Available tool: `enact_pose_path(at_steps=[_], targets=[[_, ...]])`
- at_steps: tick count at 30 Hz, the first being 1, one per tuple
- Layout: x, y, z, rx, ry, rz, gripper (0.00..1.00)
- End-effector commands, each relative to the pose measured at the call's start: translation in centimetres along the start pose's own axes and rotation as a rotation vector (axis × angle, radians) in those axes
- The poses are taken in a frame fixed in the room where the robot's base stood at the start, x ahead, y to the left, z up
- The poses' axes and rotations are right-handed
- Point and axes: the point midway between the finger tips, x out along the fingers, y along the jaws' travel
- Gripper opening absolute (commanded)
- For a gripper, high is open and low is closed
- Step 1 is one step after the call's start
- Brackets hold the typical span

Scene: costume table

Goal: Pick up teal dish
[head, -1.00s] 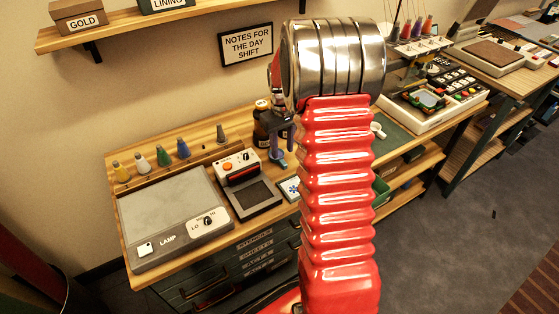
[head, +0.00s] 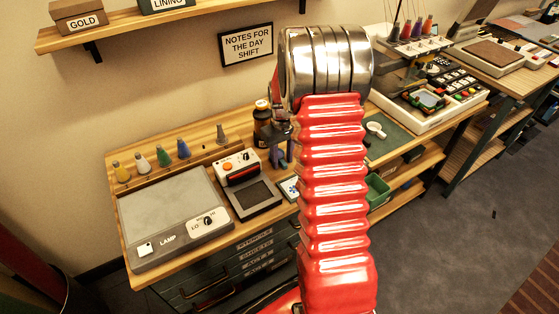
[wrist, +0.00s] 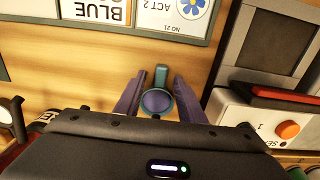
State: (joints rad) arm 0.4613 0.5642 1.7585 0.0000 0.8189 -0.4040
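The teal dish (wrist: 161,78) shows in the wrist view as a small round teal rim with a purple inside and a short teal tab at its far side. It sits over the wooden table top between my two purple fingers. My gripper (wrist: 159,77) is open, with one finger on each side of the dish; the fingers look close to it, but I cannot tell whether they touch it. In the head view my gripper (head: 283,158) is low over the table beside the dark bottle, partly hidden by my arm, and the dish cannot be made out there.
A dark bottle (head: 263,124) stands close behind my gripper. A grey device with an orange button (head: 247,185) lies to its left, and a flower card (head: 289,188) in front. A lamp box (head: 173,220) and several coloured cones fill the left. A green mat (head: 392,140) holds a white round thing.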

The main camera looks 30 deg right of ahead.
Motion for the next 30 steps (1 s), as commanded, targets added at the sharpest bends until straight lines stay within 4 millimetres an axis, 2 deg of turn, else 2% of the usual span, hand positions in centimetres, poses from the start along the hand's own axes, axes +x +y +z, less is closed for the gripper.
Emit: enact_pose_path(at_steps=[8, 23, 30], targets=[[-0.03, 0.0, 0.0, 0.0, 0.0, 0.0, 0.36], [-0.04, 0.0, 0.0, 0.0, 0.0, 0.0, 0.01], [-0.04, 0.0, -0.01, 0.0, 0.0, 0.0, 0.0]])
